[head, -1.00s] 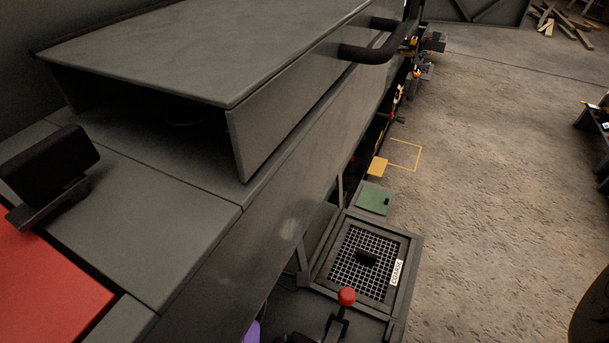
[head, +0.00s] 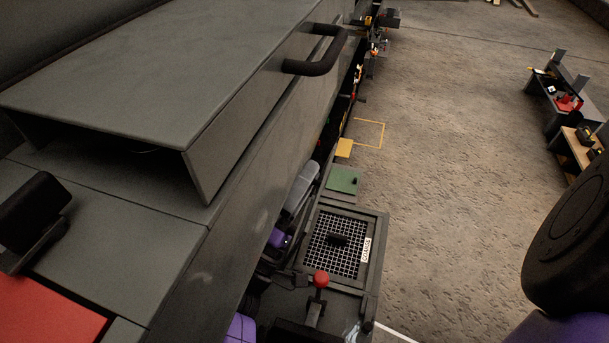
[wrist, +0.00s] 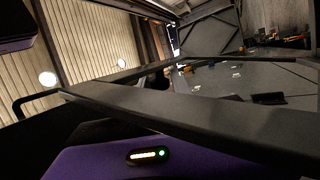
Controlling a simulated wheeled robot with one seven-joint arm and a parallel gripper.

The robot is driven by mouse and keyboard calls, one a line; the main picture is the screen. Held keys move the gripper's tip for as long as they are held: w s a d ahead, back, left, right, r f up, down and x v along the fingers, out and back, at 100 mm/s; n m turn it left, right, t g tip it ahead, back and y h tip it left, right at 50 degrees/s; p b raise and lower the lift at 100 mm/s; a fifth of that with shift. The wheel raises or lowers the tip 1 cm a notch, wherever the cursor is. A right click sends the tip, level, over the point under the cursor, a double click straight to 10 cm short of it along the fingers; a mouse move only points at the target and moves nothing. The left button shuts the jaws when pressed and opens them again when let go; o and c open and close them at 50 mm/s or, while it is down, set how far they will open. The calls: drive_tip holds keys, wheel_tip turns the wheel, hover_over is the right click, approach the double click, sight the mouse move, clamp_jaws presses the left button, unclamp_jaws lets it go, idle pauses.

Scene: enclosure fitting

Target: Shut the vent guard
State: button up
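A large grey sloping cover (head: 175,65), which looks like the vent guard, stands over the grey enclosure top (head: 120,215) at the left of the head view. Its front edge is raised, and a dark gap shows beneath it. A black bar handle (head: 322,55) is fixed at its far right side. A similar black bar (wrist: 32,102) shows at the left of the wrist view, beside a long dark beam. A purple casing of mine with small lights (wrist: 110,160) fills the bottom of the wrist view. I cannot make out my gripper's fingertips.
A black block (head: 35,215) and red panel (head: 45,315) are at left. Open floor (head: 450,180) lies right, with a low bench (head: 550,100) beyond.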

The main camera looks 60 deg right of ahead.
drive_tip(key=shift+o, duration=0.7)
drive_tip(key=shift+a+f, duration=0.15)
drive_tip(key=b+v, duration=0.1)
drive_tip(key=v, duration=0.6)
drive_tip(key=shift+a+b, duration=0.25)
drive_tip(key=shift+b, duration=0.1)
